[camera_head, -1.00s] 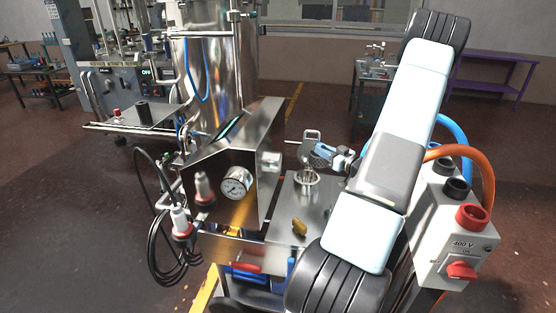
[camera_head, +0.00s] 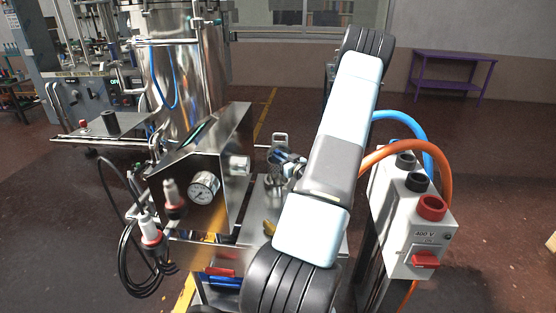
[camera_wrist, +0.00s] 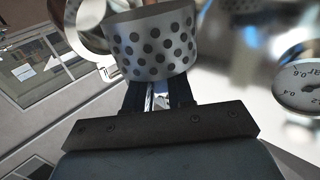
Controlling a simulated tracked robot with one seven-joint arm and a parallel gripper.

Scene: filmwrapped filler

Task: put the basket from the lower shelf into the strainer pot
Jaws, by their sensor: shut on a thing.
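The basket (camera_wrist: 150,45), a short metal cylinder with rows of round holes, fills the upper middle of the wrist view. My gripper (camera_wrist: 155,92) is shut on it, with two dark fingers reaching its lower side. The basket looks tilted in that view. A shiny round metal rim (camera_wrist: 90,35) shows behind it to the left; I cannot tell if this is the strainer pot. In the head view my arm crosses in front of the steel work surface and hides much of it.
A steel housing with a pressure gauge (camera_head: 204,187) stands left of my arm; the gauge (camera_wrist: 302,78) also shows at the right of the wrist view. A tall steel tank (camera_head: 187,70) stands behind. A 400 V box (camera_head: 408,220) with hoses is close on the right.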

